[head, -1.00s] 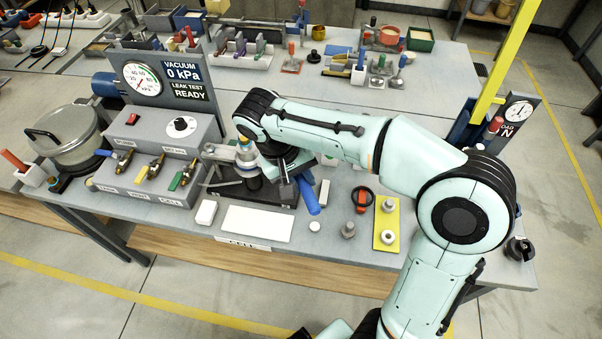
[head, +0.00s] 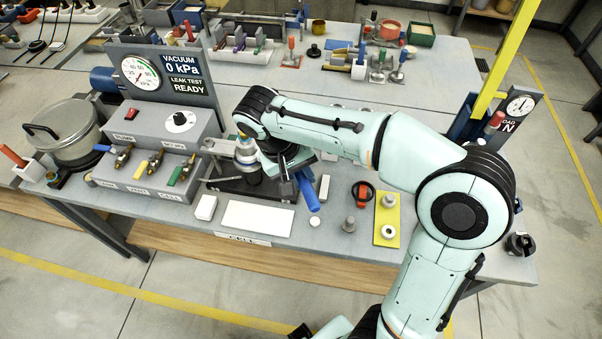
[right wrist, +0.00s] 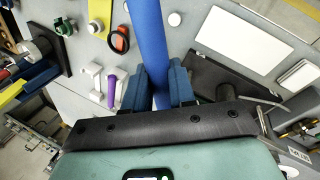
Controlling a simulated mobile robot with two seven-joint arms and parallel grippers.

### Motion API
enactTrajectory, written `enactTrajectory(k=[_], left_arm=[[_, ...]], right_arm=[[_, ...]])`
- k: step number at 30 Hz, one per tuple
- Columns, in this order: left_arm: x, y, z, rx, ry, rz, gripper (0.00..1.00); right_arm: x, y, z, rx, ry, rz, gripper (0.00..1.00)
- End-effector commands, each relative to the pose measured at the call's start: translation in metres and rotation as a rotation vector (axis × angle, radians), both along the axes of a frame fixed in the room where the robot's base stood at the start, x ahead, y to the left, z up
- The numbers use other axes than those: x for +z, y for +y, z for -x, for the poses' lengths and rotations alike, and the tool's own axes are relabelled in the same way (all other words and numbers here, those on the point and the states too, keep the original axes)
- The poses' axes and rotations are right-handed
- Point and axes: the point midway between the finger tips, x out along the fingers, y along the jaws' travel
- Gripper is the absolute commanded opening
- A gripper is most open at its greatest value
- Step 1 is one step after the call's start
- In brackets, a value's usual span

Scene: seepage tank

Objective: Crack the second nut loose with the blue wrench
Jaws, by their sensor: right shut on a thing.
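The blue wrench (head: 309,192) shows in the head view as a blue handle slanting down from under my right gripper (head: 288,178). In the right wrist view the blue handle (right wrist: 147,40) runs between the two dark blue finger pads of that gripper (right wrist: 158,88), which is shut on it. The cell (head: 247,155), with a silvery body, stands on a black base plate (head: 275,193) just left of the gripper. My right forearm and hand cover part of the cell. The nuts and the wrench's jaw cannot be made out. My left gripper is not in view.
A grey valve box (head: 158,165) with several valves stands left of the cell. A white plate (head: 258,216) lies in front. A red-and-black round tool (head: 362,192) and a yellow strip (head: 387,222) with fittings lie to the right.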

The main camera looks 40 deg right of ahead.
Motion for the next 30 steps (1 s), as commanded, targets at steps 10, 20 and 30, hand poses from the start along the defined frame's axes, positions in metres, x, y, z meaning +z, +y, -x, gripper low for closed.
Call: enactTrajectory(k=[10, 20, 30], left_arm=[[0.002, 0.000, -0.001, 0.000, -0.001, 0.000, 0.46], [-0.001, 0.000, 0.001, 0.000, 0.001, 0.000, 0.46], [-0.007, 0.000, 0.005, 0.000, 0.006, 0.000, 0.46]], right_arm=[[0.000, 0.000, -0.001, 0.000, -0.001, 0.000, 0.00], [-0.003, 0.000, 0.000, 0.000, 0.000, 0.000, 0.00], [-0.012, 0.000, 0.000, 0.000, 0.000, 0.000, 0.00]])
